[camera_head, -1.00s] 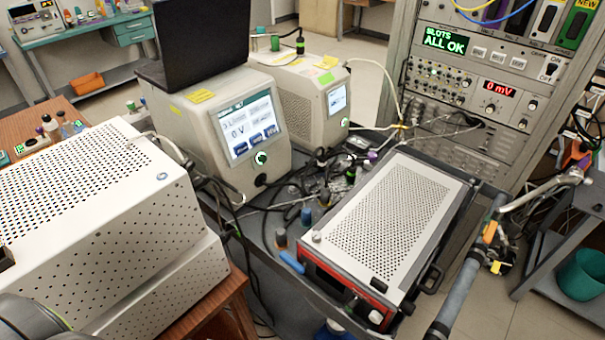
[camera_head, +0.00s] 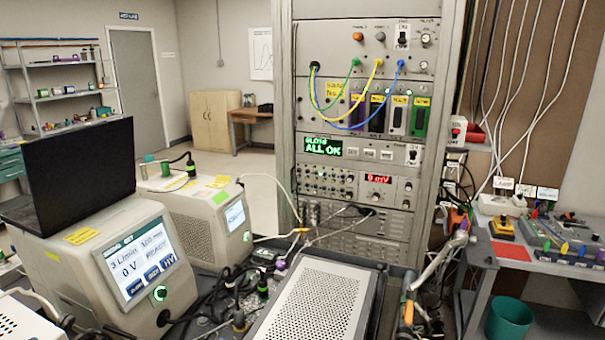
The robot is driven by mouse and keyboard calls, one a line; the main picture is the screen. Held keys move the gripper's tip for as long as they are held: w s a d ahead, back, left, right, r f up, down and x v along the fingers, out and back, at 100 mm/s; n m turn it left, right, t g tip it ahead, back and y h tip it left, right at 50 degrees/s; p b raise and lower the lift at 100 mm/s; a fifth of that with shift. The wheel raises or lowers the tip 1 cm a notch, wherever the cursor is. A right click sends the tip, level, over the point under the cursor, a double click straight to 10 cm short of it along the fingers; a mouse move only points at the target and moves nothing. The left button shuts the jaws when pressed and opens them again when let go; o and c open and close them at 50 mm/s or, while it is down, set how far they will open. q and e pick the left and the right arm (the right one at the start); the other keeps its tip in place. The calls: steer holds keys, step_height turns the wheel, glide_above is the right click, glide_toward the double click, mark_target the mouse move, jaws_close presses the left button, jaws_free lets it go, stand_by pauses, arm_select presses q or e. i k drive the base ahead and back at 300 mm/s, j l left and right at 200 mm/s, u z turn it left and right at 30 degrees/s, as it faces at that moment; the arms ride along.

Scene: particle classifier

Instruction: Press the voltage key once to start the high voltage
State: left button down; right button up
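The classifier unit (camera_head: 110,310), a pale box with a tilted touchscreen (camera_head: 141,259), stands at the lower left. The screen shows "3 L/min", what looks like "150 nm", "0 V" and "READY". Three blue keys run along its lower edge. The rightmost blue key (camera_head: 168,260) seems to read "HV"; its label is small. A round knob with a green-lit ring (camera_head: 160,293) sits below the screen. Neither of my grippers shows in this view.
A black laptop (camera_head: 70,172) stands on the classifier. A second pale unit (camera_head: 201,225) is behind it. Cables and bottles clutter the cart beside a perforated box (camera_head: 318,300). A tall rack (camera_head: 365,170) reads "ALL OK" and "0 mV". A side bench (camera_head: 545,262) is at right.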

mark_target(165, 262)
steer(key=u, duration=1.25)
